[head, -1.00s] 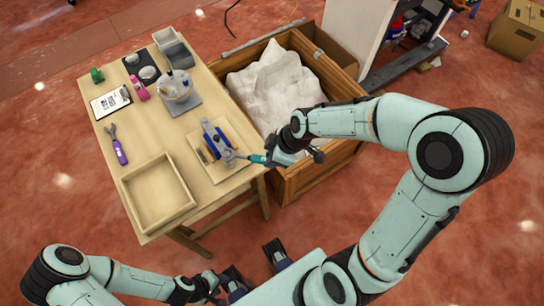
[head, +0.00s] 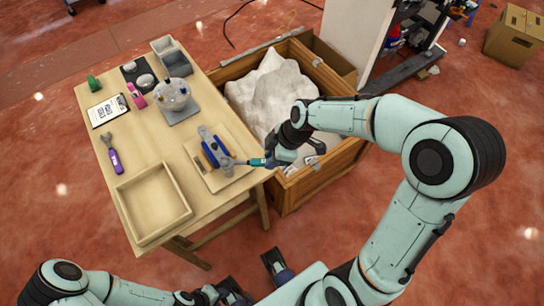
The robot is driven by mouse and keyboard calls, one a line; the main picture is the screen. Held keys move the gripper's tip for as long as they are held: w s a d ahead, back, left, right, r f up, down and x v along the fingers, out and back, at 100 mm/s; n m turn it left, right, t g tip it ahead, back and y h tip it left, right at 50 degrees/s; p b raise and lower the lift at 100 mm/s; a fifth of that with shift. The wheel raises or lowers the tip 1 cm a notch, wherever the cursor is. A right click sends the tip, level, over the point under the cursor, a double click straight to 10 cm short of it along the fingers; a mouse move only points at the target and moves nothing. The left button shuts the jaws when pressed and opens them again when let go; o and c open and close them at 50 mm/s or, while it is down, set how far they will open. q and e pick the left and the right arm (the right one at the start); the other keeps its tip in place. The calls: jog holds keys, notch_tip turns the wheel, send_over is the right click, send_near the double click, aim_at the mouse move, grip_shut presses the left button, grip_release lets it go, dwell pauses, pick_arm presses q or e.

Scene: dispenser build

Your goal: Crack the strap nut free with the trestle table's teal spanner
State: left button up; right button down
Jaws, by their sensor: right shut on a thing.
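My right gripper (head: 272,161) is shut on the teal spanner (head: 257,162), near the right edge of the wooden trestle table (head: 150,133). The spanner's grey head points left, over or on a small wooden board (head: 238,173); I cannot tell whether it touches. A blue-handled tool (head: 208,140) lies on that board beside the head. A purple-handled spanner (head: 115,161) lies at the table's left. I cannot make out the strap nut. My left gripper (head: 228,292) is low at the bottom edge, small and partly hidden, its jaws unclear.
An open wooden crate (head: 318,184) with a white wrapped load (head: 275,95) stands right of the table. An empty wooden tray (head: 150,237) is at the table's front. A clipboard (head: 108,110), a pot (head: 174,94) and grey bins (head: 172,60) stand farther back.

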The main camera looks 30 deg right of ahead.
jog(key=shift+w, duration=0.1)
jog(key=shift+w+d+n+g+b, duration=0.15)
jog(key=shift+w+d+n+b, duration=0.15)
jog(key=shift+w+n, duration=0.25)
jog(key=shift+w+d+n+g+b, duration=0.15)
jog(key=shift+w+d+n+b, duration=0.1)
jog(key=shift+w+n, duration=0.3)
jog(key=shift+w+d+n+g+y, duration=0.15)
jog(key=shift+w+n+g, duration=0.1)
jog(key=shift+w+n, duration=0.4)
jog(key=shift+w+d+n+g+y, duration=0.15)
jog(key=shift+w+n+g, duration=0.1)
jog(key=shift+w+n, duration=0.35)
